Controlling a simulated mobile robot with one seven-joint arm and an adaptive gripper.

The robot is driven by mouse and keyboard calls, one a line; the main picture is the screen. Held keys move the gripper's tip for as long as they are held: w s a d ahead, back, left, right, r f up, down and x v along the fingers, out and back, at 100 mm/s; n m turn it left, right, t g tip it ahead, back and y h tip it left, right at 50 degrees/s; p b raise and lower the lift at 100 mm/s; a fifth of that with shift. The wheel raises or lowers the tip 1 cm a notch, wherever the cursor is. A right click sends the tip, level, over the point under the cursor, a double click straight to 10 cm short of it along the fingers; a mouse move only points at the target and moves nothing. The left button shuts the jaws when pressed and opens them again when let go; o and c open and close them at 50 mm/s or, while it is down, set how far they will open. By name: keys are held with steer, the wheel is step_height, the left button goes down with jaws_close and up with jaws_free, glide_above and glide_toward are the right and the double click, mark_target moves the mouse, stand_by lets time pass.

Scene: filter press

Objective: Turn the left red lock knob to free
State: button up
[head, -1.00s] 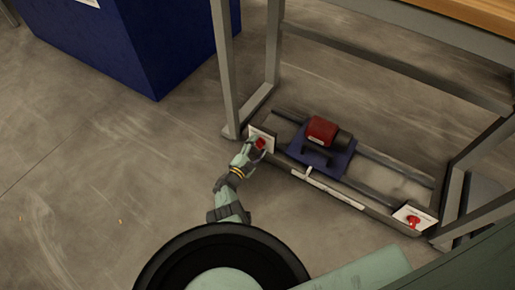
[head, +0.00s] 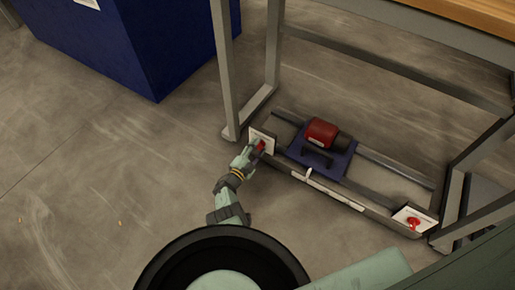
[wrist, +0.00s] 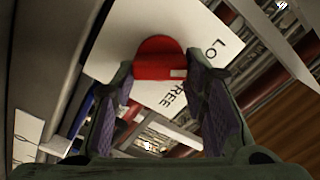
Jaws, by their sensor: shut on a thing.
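The left red lock knob (head: 262,146) is on a white plate at the left end of the low frame under the bench. In the wrist view the knob (wrist: 158,58) shows as a red disc with a small white mark near its right edge. The white label plate (wrist: 215,35) carries partly visible letters, "LO" and "REE"; the white mark lies between them. My gripper (head: 257,150) is at the knob, and in the wrist view its two fingers (wrist: 160,85) are shut on it from both sides. The fingers partly hide the label.
A second red knob (head: 413,223) is on a white plate at the frame's right end. A red motor-like unit (head: 322,131) on a blue carriage (head: 325,160) sits between the rails. Bench legs (head: 224,70) stand close by. The floor at left is clear.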

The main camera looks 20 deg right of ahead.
steer(key=shift+m, duration=0.3)
steer(key=m, duration=0.6)
steer(key=shift+s+f+m+b, duration=0.1)
steer(key=shift+f+m+b, duration=0.2)
steer(key=shift+b, duration=0.1)
steer(key=m+b, duration=0.1)
steer(key=m, duration=0.5)
steer(key=shift+a+f+m, duration=0.1)
steer(key=shift+m, duration=0.3)
steer(key=o, duration=1.2)
steer(key=shift+c, duration=0.2)
